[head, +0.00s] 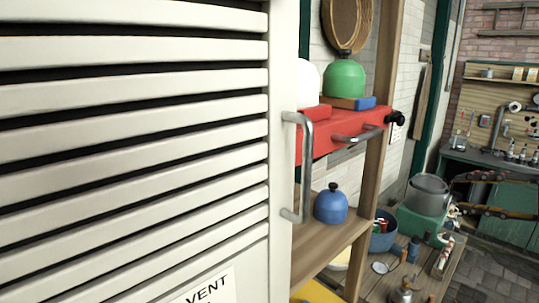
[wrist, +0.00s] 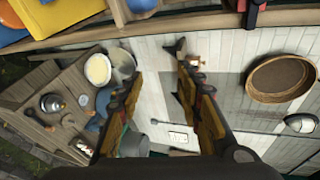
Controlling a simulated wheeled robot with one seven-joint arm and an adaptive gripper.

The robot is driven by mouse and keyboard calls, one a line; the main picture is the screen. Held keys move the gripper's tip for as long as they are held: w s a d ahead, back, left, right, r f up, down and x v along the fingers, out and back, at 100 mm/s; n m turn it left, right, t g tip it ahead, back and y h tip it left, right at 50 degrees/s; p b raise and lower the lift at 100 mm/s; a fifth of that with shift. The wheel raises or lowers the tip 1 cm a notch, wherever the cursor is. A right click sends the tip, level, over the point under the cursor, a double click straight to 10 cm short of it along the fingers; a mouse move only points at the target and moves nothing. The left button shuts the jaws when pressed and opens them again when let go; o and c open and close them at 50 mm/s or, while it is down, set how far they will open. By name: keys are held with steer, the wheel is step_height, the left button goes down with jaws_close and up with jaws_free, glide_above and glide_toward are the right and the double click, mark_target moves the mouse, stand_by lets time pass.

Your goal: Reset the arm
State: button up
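My gripper (wrist: 159,75) shows in the wrist view with its two fingers apart. The gap between them holds nothing; pale wall boards show through it. A wooden shelf edge runs across the top of that view, beyond the fingertips.
In the head view, a white louvred door (head: 130,132) with a metal handle (head: 306,165) fills the left. A cluttered wooden table (wrist: 28,88) shows in the wrist view.

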steer(key=s+a+f+n+g+h, duration=0.1)
steer(key=s+a+f+g+h, duration=0.15)
steer(key=f, duration=0.55)
steer(key=s+a+f+n+g+h, duration=0.1)
steer(key=s+a+f+g, duration=0.25)
steer(key=f, duration=0.35)
steer(key=s+a+f+n+g+h, duration=0.2)
steer(key=a+f, duration=0.2)
steer(key=f, duration=0.4)
steer(key=s+a+f+n, duration=0.2)
steer(key=a+n, duration=0.3)
steer(key=a, duration=0.3)
steer(key=s+a+f+n, duration=0.2)
steer(key=s+a+n, duration=0.2)
steer(key=a, duration=0.5)
steer(key=shift+s+f+n+t, duration=0.3)
steer(key=shift+s+n, duration=0.1)
steer(key=shift+n, duration=0.1)
steer(key=shift+h, duration=0.25)
